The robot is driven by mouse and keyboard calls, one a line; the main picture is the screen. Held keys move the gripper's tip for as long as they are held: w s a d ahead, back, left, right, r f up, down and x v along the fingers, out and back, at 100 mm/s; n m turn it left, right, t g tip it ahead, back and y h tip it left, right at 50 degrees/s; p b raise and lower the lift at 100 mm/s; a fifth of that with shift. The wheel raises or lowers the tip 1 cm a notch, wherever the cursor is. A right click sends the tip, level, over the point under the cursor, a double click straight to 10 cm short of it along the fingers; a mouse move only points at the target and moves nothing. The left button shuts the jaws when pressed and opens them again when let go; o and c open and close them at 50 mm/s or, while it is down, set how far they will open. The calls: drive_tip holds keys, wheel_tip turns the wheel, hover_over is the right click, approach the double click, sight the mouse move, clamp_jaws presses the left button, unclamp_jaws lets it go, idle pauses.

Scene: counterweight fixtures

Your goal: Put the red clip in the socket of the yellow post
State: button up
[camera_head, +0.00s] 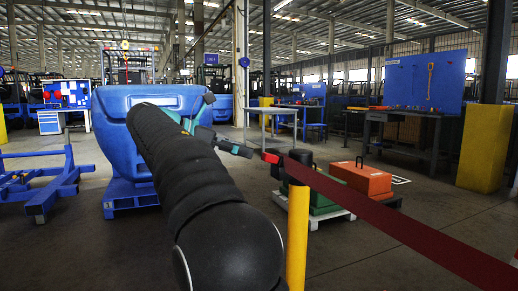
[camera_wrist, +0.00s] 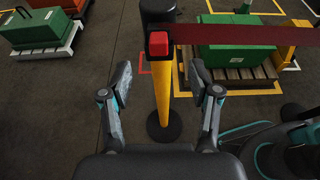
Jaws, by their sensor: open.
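The red clip (camera_wrist: 158,44) is a small block at the end of a dark red belt (camera_wrist: 240,34). In the wrist view it overlaps the top of the yellow post (camera_wrist: 161,88), just below a black head (camera_wrist: 157,12). In the head view the clip (camera_head: 270,157) sticks out left of the yellow post (camera_head: 297,240). I cannot tell whether it sits in a socket; no socket opening shows clearly. My gripper (camera_wrist: 161,78) is open and empty, its fingers apart on either side of the post in the picture. The clip appears beyond the fingertips, between them. The gripper (camera_head: 228,125) also shows in the head view.
The belt runs off to the right and blocks that side. Green cases (camera_wrist: 237,40) on pallets stand behind, and an orange case (camera_head: 362,178) stands behind the belt. A large blue bin (camera_head: 115,120) is at the left. Grey floor (camera_wrist: 60,125) is clear around the post base.

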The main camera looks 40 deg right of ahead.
drive_tip(key=shift+p+v, duration=0.3)
drive_tip(key=shift+v, duration=1.45)
drive_tip(key=shift+f, duration=0.1)
